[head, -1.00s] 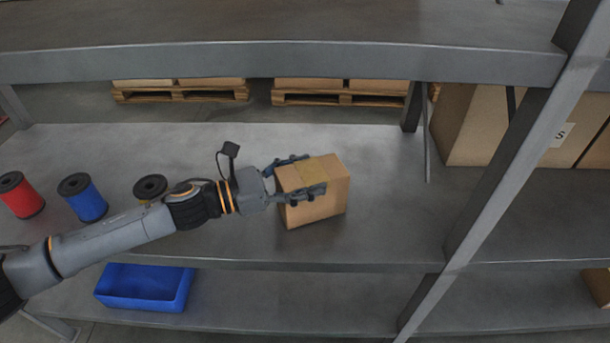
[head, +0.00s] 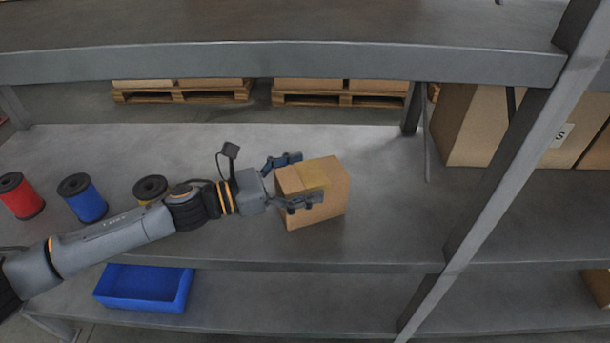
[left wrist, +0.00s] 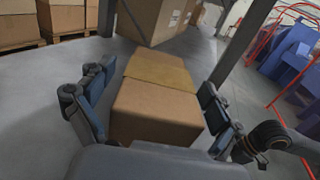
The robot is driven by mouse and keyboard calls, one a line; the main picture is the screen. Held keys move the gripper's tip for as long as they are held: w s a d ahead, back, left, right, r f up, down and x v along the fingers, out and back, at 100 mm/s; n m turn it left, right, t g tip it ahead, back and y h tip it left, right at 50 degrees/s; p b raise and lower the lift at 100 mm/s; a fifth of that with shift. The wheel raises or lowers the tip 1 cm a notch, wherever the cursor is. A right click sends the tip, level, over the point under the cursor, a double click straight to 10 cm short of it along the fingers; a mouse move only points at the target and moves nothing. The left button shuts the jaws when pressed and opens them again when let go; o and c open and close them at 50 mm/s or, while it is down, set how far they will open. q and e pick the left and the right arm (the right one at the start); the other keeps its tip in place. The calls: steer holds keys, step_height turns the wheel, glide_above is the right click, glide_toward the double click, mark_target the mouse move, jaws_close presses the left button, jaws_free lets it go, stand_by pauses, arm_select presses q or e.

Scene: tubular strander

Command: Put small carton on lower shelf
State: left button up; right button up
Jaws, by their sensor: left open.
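The small carton (head: 322,195) is a brown box with a tan tape strip. It stands on the middle shelf (head: 370,150), right of centre in the head view. My left gripper (head: 298,180) is open, with one finger on either side of the carton's left end. A lower shelf level (head: 290,300) shows beneath the one with the carton. My right gripper is not in view.
Red (head: 20,195), blue (head: 83,198) and dark-flanged (head: 150,189) spools stand at the left on the carton's shelf. A blue bin (head: 145,288) sits on the level below. A diagonal-looking post (head: 500,180) and large cartons (head: 470,125) are at the right. An upper shelf beam (head: 280,62) crosses above.

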arm_select(q)
steer(key=shift+s+a, duration=0.2)
steer(key=shift+a, duration=0.4)
steer(key=b+v, duration=0.1)
steer(key=v, duration=0.8)
steer(key=shift+s+a, duration=0.2)
steer(key=shift+a, duration=0.15)
steer(key=shift+s+a+r, duration=0.1)
steer(key=shift+s+a, duration=0.1)
steer(key=shift+a, duration=0.25)
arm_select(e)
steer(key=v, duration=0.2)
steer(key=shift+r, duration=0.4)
